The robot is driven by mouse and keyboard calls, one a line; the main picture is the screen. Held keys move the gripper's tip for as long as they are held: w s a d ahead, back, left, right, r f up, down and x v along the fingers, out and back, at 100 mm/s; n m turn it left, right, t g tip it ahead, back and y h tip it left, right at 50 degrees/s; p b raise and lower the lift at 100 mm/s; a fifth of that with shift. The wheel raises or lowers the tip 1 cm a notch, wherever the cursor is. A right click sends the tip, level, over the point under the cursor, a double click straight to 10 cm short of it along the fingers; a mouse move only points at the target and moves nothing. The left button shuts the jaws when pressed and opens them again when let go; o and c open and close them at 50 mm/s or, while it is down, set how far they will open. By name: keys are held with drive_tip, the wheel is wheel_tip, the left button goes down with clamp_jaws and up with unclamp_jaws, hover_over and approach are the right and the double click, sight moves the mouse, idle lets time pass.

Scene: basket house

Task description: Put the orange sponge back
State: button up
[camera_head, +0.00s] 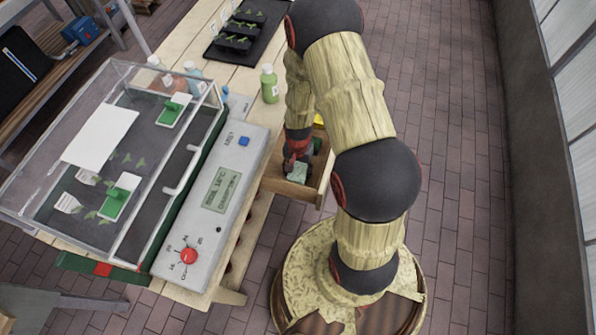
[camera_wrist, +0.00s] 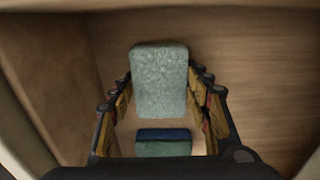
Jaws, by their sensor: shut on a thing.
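No orange sponge shows in either view. My gripper (camera_head: 292,160) reaches down into an open wooden drawer (camera_head: 287,189) at the table's right side. In the wrist view, its fingers (camera_wrist: 161,88) stand either side of a pale grey-green, sponge-like block (camera_wrist: 160,78) and are shut on it. The block also shows in the head view (camera_head: 299,172), just below the gripper, inside the drawer. A second block, dark blue and green (camera_wrist: 163,146), lies below it in the wrist view, partly hidden by my gripper's body.
A clear-lidded case (camera_head: 195,150) with a grey control panel (camera_head: 222,190) stands left of the drawer. A green bottle (camera_head: 269,84) and a black seedling tray (camera_head: 240,35) are on the table behind. A yellow thing (camera_head: 318,119) shows near the drawer's back. The brick floor at right is clear.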

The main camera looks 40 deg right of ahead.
drive_tip(key=o, duration=1.2)
drive_tip(key=shift+f, duration=0.1)
wheel_tip(320, 180, up, 12)
drive_tip(key=p, duration=0.4)
wheel_tip(320, 180, up, 14)
drive_tip(key=n+t, duration=0.2)
drive_tip(key=n, duration=0.1)
hover_over(298, 170)
drive_tip(key=w+a, duration=0.2)
drive_tip(key=a, duration=0.1)
drive_tip(key=s+a+r+n+t, duration=0.1)
drive_tip(key=s+a+r+n, duration=0.1)
drive_tip(key=r, duration=0.6)
drive_tip(key=s+a+r+n+t, duration=0.1)
drive_tip(key=s+a+r+n, duration=0.2)
drive_tip(key=s+r, duration=0.4)
drive_tip(key=s+a+r+n+t, duration=0.1)
drive_tip(key=s+a+r, duration=0.3)
drive_tip(key=r, duration=0.5)
drive_tip(key=shift+s+r+n+t, duration=0.25)
drive_tip(key=shift+s+n+t, duration=0.05)
drive_tip(key=shift+s+n, duration=0.4)
